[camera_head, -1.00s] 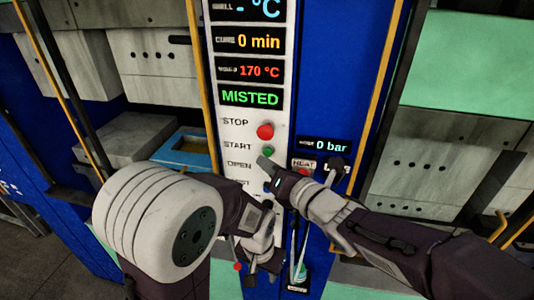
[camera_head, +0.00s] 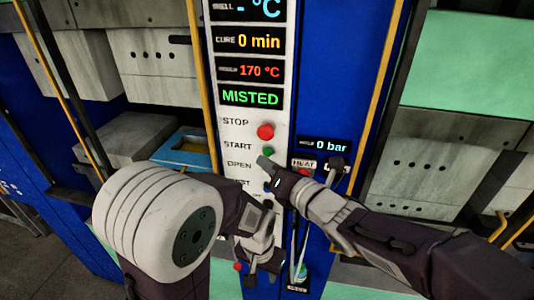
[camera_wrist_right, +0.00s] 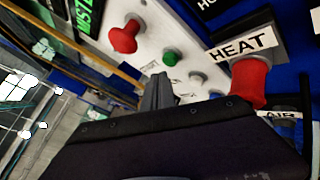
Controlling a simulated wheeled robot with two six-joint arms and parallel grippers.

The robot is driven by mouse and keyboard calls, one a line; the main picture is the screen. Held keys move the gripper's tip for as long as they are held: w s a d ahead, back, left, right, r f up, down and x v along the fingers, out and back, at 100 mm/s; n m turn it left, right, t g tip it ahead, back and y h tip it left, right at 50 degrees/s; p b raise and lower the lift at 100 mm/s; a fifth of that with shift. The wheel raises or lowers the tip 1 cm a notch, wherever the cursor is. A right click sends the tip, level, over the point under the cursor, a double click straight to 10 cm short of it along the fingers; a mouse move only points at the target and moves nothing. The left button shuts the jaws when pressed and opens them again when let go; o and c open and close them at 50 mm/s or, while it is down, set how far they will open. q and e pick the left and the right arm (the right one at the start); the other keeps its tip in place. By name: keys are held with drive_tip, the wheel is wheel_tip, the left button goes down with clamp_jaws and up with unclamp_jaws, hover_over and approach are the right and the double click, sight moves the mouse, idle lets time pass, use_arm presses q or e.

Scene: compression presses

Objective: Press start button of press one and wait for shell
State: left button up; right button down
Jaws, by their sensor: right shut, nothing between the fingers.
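The white control panel (camera_head: 237,128) of a press carries a green START button (camera_head: 268,151) below a red STOP button (camera_head: 265,131). My right gripper (camera_head: 264,162) is shut and empty, its tip just below the green button in the head view. In the right wrist view its fingers (camera_wrist_right: 157,92) point up toward the panel, and the green button (camera_wrist_right: 171,57) stands just beyond the tip. Contact cannot be told. My left gripper (camera_head: 251,278) hangs low by the panel's foot, partly hidden; its jaws are unclear. The panel displays read MISTED, 170 °C and 0 min.
A red knob under a HEAT label (camera_wrist_right: 245,47) sits close to the right gripper. A 0 bar display (camera_head: 325,146) is at the right. Yellow rails (camera_head: 370,95) flank the blue panel housing. An open blue tray (camera_head: 180,152) lies at the left.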

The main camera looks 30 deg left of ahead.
drive_tip(key=shift+w, duration=0.1)
idle(0.4)
drive_tip(key=shift+w+a, duration=0.1)
drive_tip(key=shift+w, duration=0.25)
